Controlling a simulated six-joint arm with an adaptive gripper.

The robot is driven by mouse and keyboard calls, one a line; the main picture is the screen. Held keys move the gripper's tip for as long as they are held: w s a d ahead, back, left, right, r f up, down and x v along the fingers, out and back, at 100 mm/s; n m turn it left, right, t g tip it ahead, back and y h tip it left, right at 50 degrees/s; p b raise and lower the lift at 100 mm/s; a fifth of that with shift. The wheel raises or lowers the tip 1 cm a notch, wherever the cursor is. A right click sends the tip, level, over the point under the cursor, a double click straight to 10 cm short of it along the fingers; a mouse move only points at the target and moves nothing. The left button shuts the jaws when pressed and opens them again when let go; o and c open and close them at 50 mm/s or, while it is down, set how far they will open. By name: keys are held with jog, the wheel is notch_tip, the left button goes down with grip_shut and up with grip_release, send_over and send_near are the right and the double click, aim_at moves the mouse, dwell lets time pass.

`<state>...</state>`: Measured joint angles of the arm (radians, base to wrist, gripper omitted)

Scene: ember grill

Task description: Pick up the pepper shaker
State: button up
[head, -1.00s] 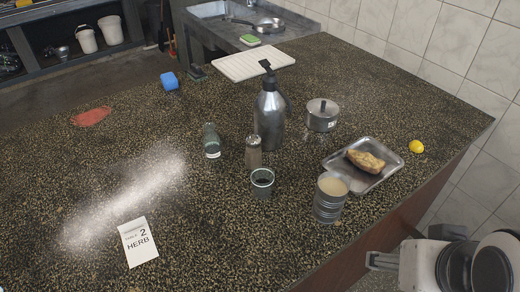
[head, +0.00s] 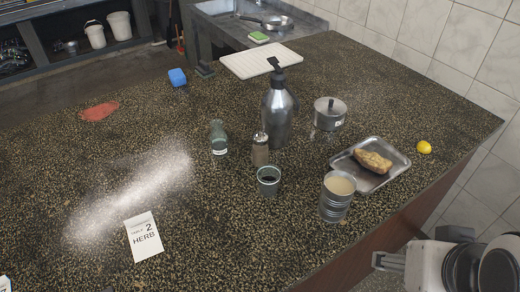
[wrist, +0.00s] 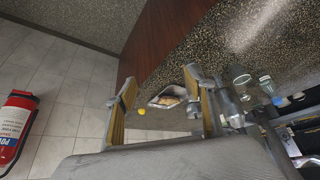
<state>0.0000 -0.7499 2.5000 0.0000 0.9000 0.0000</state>
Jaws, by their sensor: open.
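The pepper shaker (head: 260,152) looks like a brownish, see-through shaker with a metal top. It stands upright on the speckled counter, in front of the tall metal pump flask (head: 277,118) and behind a small dark-filled cup (head: 268,183). In the head view my arm is at the lower right, beyond the counter's edge and far from the shaker. I cannot make out the shaker for certain in the wrist view.
A tin of pale liquid (head: 336,195), a metal tray (head: 390,176) with a piece of food, a lemon (head: 424,147) and a lidded pot (head: 329,113) stand on the right. White powder and a "HERB" card (head: 143,238) lie left. A fire extinguisher (wrist: 17,125) stands on the floor.

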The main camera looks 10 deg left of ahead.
dwell(0.3)
jog(key=w+a+n+t+y, duration=0.15)
jog(key=w+a, duration=0.35)
jog(key=w, duration=0.6)
jog(key=n+t+y, duration=0.2)
jog(key=t+y, duration=0.1)
jog(key=t, duration=0.2)
send_near(261, 143)
jog(key=w+d, duration=0.2)
jog(key=d, duration=0.6)
jog(key=shift+w+a+f+n+t+y, duration=0.25)
jog(key=shift+a+f+t, duration=0.3)
jog(key=shift+a, duration=0.95)
jog(key=shift+w+a+f+n+t+y, duration=0.15)
jog(key=shift+a+f+t+y, duration=0.35)
jog(key=shift+a, duration=1.05)
jog(key=shift+w+a+f+n+t+y, duration=0.2)
jog(key=shift+a+f+t, duration=0.35)
jog(key=shift+a, duration=0.95)
jog(key=shift+w+f, duration=0.1)
jog(key=shift+w, duration=0.05)
jog(key=shift+x, duration=1.2)
jog(key=shift+w, duration=0.1)
